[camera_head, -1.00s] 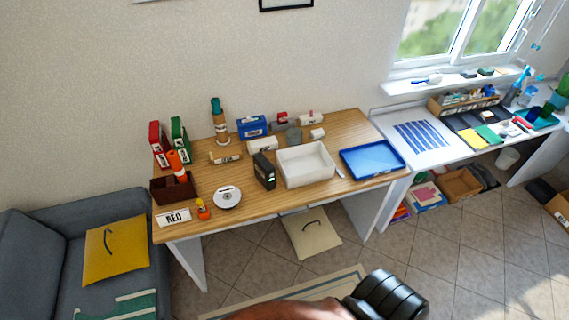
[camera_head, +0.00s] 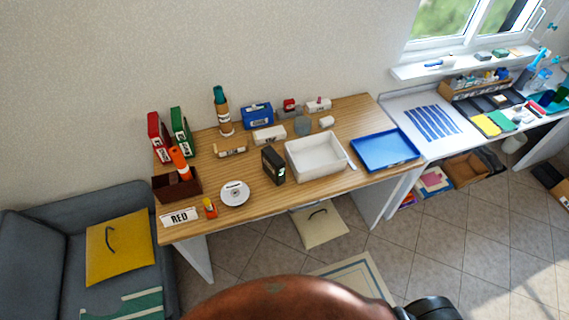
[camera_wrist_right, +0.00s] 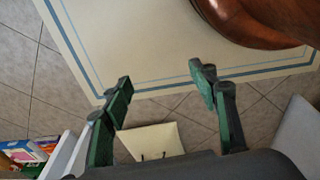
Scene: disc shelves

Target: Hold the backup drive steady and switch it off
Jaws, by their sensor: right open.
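A small black upright box (camera_head: 273,166) with a green light on its front, which looks like the backup drive, stands on the wooden desk (camera_head: 300,208). It is just left of a white open bin and apart from it. A switch on it is too small to make out. My right gripper (camera_wrist_right: 162,84) shows in the right wrist view, open and empty, above the floor and a rug; neither the drive nor the desk top is between its fingers. My left gripper is out of view.
The white bin (camera_head: 345,167), a blue tray (camera_head: 412,146) and a white disc (camera_head: 235,198) are near the drive. A brown leather rounded thing (camera_head: 285,300) fills the bottom, before the desk.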

